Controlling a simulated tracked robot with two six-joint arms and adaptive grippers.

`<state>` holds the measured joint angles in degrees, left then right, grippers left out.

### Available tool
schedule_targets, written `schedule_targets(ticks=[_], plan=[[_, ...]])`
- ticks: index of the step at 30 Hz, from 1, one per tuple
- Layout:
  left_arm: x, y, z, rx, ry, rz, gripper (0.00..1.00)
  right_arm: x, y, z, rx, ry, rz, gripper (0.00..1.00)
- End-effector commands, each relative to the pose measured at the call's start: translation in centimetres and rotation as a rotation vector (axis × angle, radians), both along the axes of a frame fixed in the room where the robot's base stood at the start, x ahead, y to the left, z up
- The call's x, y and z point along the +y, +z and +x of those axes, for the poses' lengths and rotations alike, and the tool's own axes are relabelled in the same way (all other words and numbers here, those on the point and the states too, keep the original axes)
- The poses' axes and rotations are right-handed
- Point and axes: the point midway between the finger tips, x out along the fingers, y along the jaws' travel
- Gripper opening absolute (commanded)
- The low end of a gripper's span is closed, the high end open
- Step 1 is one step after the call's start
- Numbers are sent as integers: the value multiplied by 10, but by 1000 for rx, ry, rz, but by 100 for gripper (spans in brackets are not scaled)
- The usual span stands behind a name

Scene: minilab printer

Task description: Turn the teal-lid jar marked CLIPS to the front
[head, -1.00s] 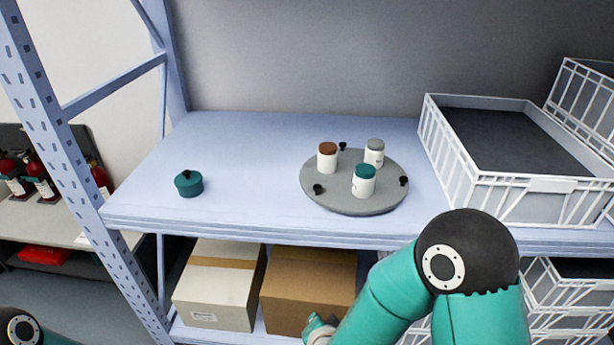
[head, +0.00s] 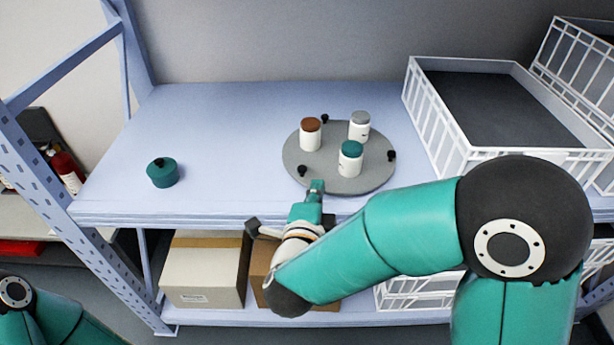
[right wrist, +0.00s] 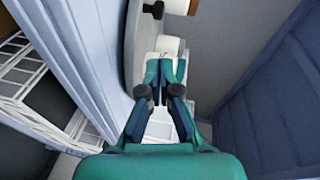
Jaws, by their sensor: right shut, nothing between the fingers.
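The teal-lid jar (head: 350,165) stands upright on the front right part of a round grey turntable (head: 340,186); its marking is too small to read. A brown-lid jar (head: 310,140) and a grey-lid jar (head: 359,131) stand behind it on the same turntable. Black knobs (head: 302,171) stand near the turntable's rim. My right gripper (head: 317,186) is shut and empty at the turntable's front edge, just right of the front left knob; contact cannot be told. The right wrist view shows its closed fingers (right wrist: 166,75) with the turntable (right wrist: 141,38) beside them. My left gripper is out of view.
A white crate (head: 470,150) stands close on the right. Cardboard boxes (head: 203,275) lie on the level below.

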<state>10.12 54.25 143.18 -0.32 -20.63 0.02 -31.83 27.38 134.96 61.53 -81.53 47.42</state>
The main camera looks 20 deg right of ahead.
Motion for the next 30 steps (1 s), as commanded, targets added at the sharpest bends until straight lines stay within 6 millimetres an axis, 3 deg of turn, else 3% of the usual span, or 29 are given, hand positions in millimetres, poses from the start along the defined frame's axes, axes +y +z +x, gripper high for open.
schedule_targets(ticks=[2,10,23,30], plan=[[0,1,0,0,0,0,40,-9,-3,14,1,-4,0,0],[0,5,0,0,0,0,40,6,-10,45,0,3,-2,0],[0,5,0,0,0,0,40,8,-12,50,0,4,-1,0],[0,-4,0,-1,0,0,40,-3,-14,52,-1,-25,0,0]])
